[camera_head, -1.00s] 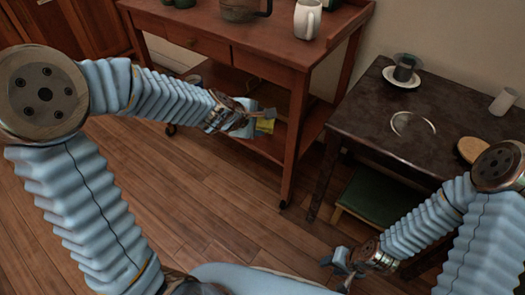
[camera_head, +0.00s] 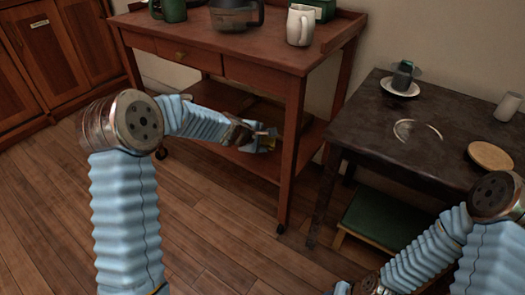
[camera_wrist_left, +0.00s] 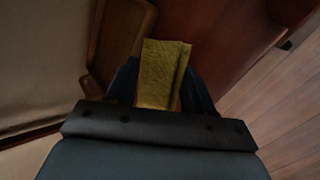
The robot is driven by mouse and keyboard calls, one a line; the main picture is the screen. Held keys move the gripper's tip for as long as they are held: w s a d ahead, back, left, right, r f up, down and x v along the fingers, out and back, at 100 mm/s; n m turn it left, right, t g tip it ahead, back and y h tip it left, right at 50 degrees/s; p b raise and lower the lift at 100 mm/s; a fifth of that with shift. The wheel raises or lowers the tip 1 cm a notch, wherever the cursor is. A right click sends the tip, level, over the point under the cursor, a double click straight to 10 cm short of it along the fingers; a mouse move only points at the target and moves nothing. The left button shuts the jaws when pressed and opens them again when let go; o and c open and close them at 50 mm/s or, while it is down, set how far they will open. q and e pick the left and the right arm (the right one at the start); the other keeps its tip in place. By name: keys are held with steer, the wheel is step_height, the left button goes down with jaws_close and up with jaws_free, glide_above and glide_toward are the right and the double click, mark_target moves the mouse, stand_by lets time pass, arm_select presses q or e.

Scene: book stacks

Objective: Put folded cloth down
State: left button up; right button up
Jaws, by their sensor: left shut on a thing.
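The folded cloth (camera_wrist_left: 162,75) is yellow and sits between the fingers of my left gripper in the left wrist view. In the head view only a small yellow bit of it shows at my left gripper (camera_head: 265,142). That gripper is shut on the cloth and reaches in over the lower shelf (camera_head: 248,159) of the wooden cart. I cannot tell whether the cloth touches the shelf. My right gripper (camera_head: 342,288) is at the bottom edge, partly cut off, and its fingers are unclear.
The cart's top (camera_head: 240,45) holds a glass pot (camera_head: 236,14), a white mug (camera_head: 300,25) and a green mug (camera_head: 170,9). A cart leg (camera_head: 291,160) stands just right of my left gripper. A dark table (camera_head: 375,125) with dishes and a green-topped stool (camera_head: 385,220) are right.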

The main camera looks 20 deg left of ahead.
arm_select(q)
steer(key=shift+w+f, duration=0.2)
steer(key=b, duration=0.2)
glide_above(263, 161)
step_height(263, 161, down, 4)
steer(key=shift+w+a+f, duration=0.1)
steer(key=shift+w+a, duration=0.05)
steer(key=shift+r, duration=0.2)
steer(key=shift+f+b, duration=0.55)
steer(key=shift+f, duration=0.1)
steer(key=o, duration=0.9)
steer(key=shift+o, duration=0.5)
